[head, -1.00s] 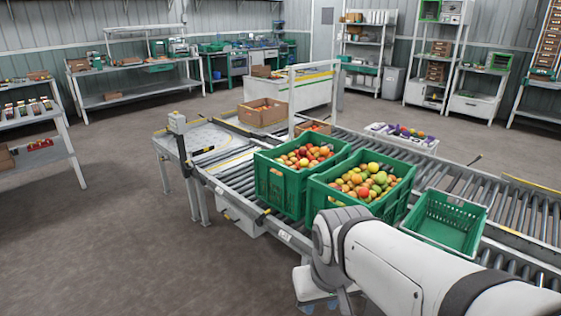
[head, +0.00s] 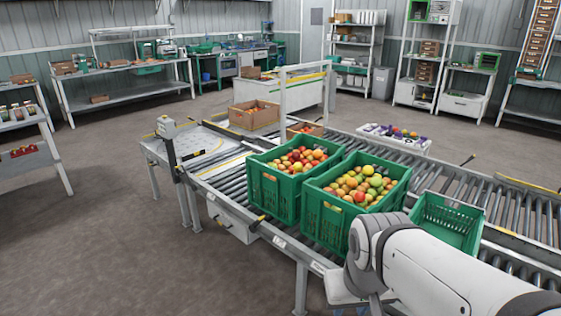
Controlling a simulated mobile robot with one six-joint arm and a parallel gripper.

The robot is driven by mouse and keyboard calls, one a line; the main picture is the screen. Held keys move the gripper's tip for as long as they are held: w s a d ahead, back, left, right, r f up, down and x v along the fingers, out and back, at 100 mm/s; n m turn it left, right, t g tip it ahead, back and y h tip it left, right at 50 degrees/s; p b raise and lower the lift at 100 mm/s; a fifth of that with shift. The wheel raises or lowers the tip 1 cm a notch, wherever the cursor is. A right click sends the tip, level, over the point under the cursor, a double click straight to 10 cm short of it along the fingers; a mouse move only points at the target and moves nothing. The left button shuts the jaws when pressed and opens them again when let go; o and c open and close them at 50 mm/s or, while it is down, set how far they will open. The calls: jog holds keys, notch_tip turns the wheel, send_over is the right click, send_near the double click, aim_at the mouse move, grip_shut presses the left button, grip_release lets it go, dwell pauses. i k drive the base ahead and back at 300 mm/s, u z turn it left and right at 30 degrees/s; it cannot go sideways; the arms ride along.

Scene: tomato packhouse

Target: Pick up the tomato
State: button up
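Two green crates stand side by side on the roller conveyor, both full of tomatoes in red, orange, yellow and green. The left crate (head: 272,194) holds tomatoes (head: 300,160). The right crate (head: 326,218) holds tomatoes (head: 360,186) and stands closer to my arm. No single tomato is set apart from the others. My arm reaches in from the lower right, in front of the right crate. My gripper's fingers are not visible; only the rounded arm joint and links show at the lower right.
A smaller green crate (head: 445,222), seemingly empty, stands right of the full crates. A cardboard box (head: 254,115) and a white tray with colourful produce (head: 394,137) are farther back. Roller conveyor (head: 500,200) extends right. Open floor (head: 100,240) lies at left.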

aim_at(297, 167)
jog(key=i, duration=0.9)
jog(key=z, duration=1.1)
